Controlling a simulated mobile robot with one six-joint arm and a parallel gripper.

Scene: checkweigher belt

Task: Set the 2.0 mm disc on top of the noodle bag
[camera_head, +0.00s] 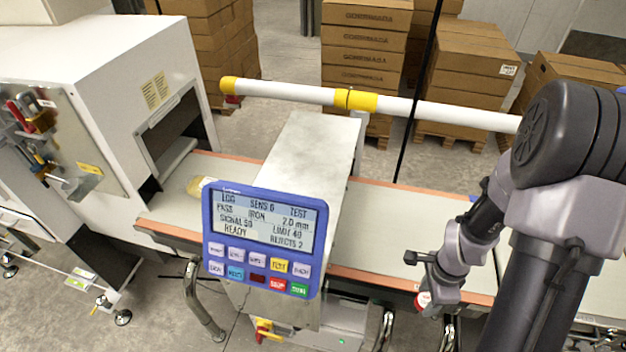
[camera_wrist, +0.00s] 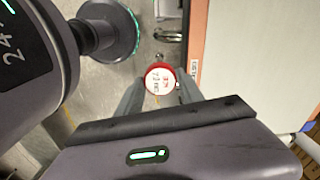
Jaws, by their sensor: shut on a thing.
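A small round disc with a white face and red rim (camera_wrist: 159,80) sits between the fingertips of my gripper (camera_wrist: 160,88) in the wrist view. Its printed label is too small to read surely. In the head view the disc (camera_head: 423,299) shows at the end of my gripper (camera_head: 430,297), just off the near edge of the belt at right. My gripper is shut on it. A yellowish bag (camera_head: 194,188), seemingly the noodle bag, lies on the belt left of the control panel; the panel and housing hide part of it.
The blue control panel (camera_head: 262,240) reads READY and 2.0 mm, mounted on a grey housing (camera_head: 312,150) over the orange-edged belt (camera_head: 385,215). A white machine with an opening (camera_head: 150,60) stands at left. A white and yellow rail (camera_head: 300,93) runs behind.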

